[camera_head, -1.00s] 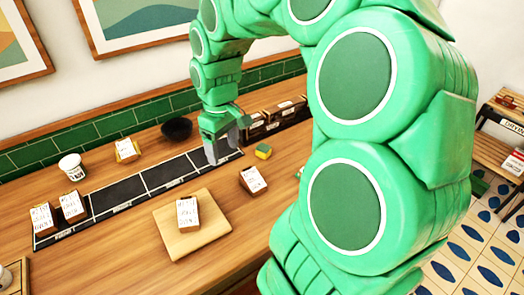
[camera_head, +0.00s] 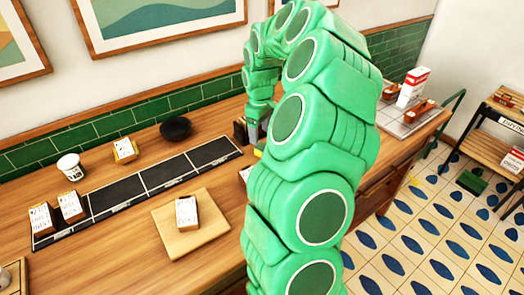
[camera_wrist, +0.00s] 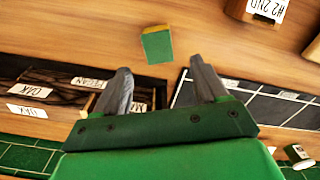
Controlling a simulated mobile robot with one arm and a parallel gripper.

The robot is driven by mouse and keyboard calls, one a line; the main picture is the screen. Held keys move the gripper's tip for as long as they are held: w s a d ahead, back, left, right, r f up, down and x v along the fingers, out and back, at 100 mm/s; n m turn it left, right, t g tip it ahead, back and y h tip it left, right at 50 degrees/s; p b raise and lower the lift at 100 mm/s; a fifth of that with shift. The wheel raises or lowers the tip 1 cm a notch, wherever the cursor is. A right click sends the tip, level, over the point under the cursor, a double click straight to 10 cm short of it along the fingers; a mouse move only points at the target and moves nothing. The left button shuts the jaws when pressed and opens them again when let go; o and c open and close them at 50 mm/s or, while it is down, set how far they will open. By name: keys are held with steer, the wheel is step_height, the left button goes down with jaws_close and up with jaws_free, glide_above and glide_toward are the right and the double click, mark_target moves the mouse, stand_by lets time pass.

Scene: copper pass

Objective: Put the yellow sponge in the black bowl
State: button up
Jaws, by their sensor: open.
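The yellow sponge (camera_wrist: 158,46) has a green top face and lies on the wooden counter. In the wrist view it is just beyond my fingertips, roughly centred between them and apart from both. In the head view only a thin yellow sliver of the sponge (camera_head: 258,151) shows beside my arm. The black bowl (camera_head: 176,129) stands on the counter near the green tile wall, left of my gripper, and is not seen in the wrist view. My gripper (camera_wrist: 161,70) is open and empty; in the head view my arm mostly hides it.
A dark sectioned strip (camera_head: 142,184) runs along the counter. A wooden board (camera_head: 207,235) carries a labelled block (camera_head: 187,212). A white cup (camera_head: 71,166) and several labelled blocks stand at the left. Labelled dark boxes (camera_wrist: 65,85) lie beside my left finger in the wrist view.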

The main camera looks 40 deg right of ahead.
mark_target(260, 145)
steer(key=shift+f, duration=3.7)
steer(key=shift+c, duration=0.4)
steer(key=c, duration=1)
steer(key=shift+r, duration=0.1)
steer(key=shift+c, duration=0.2)
steer(key=shift+r, duration=0.55)
step_height(260, 145, up, 2)
steer(key=shift+r, duration=0.1)
steer(key=s+a+r, duration=0.6)
steer(key=s+r, duration=0.3)
steer(key=s, duration=0.3)
steer(key=shift+s+r, duration=0.25)
steer(key=shift+r, duration=0.05)
